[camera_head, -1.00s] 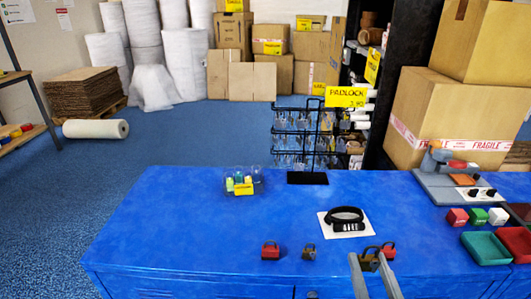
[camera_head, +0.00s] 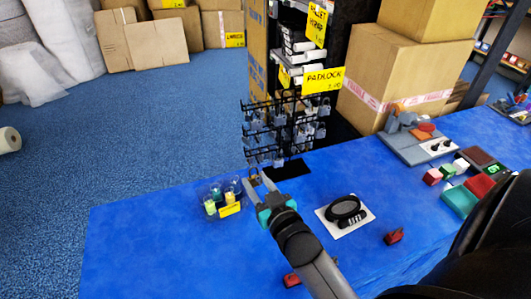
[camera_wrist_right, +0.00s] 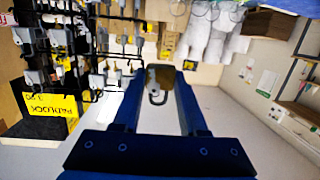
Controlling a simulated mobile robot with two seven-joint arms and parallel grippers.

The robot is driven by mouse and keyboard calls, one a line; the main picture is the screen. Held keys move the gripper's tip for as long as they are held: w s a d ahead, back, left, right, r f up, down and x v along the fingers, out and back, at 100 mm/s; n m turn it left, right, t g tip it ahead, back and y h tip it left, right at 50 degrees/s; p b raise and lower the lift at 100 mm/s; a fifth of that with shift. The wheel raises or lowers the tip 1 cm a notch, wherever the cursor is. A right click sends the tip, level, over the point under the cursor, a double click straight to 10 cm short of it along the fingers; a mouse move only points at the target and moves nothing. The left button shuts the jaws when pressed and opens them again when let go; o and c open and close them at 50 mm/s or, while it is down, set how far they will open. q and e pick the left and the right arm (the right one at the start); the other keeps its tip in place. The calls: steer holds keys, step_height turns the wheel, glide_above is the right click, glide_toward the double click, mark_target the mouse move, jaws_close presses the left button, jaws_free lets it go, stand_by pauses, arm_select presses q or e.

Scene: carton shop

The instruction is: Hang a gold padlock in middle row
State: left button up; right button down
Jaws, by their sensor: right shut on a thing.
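My right gripper (camera_head: 256,186) is shut on a gold padlock (camera_head: 253,177), just in front of the lower left part of the black wire rack (camera_head: 247,136). In the right wrist view the gold padlock (camera_wrist_right: 160,76) sits between the fingertips (camera_wrist_right: 158,97), its shackle showing. The rack has several rows of hooks with silver padlocks (camera_head: 279,119) and a yellow PADLOCK sign (camera_head: 323,80). It shows upside down at the left of the wrist view (camera_wrist_right: 103,45). Two red padlocks (camera_head: 394,237) (camera_head: 291,280) lie on the blue counter. My left gripper is not in view.
A clear tub (camera_head: 225,198) of small coloured items stands left of my right gripper. A black cable lock (camera_head: 345,209) lies on a white card to the right. A grey device (camera_head: 413,141) and coloured trays (camera_head: 460,201) are farther right. The counter's left part (camera_head: 150,240) is clear.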

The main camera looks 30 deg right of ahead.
arm_select(q)
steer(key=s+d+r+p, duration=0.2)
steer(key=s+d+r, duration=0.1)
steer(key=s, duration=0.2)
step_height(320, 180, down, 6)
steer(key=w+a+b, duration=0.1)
steer(key=b, duration=0.4)
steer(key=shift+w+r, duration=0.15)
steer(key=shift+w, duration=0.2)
arm_select(e)
steer(key=shift+m+g+h, duration=0.4)
steer(key=shift+m+h, duration=0.3)
steer(key=shift+h, duration=0.1)
steer(key=w+d, duration=0.2)
steer(key=w, duration=0.1)
steer(key=w+d+f, duration=0.1)
steer(key=w+d, duration=0.2)
steer(key=w, duration=0.1)
steer(key=w+d+f, duration=0.1)
steer(key=w+d, duration=0.1)
steer(key=w, duration=0.2)
steer(key=shift+w+d, duration=0.1)
steer(key=shift+d, duration=0.25)
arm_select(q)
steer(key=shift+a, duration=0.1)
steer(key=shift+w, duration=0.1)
arm_select(e)
steer(key=shift+c, duration=1.8)
jaws_free()
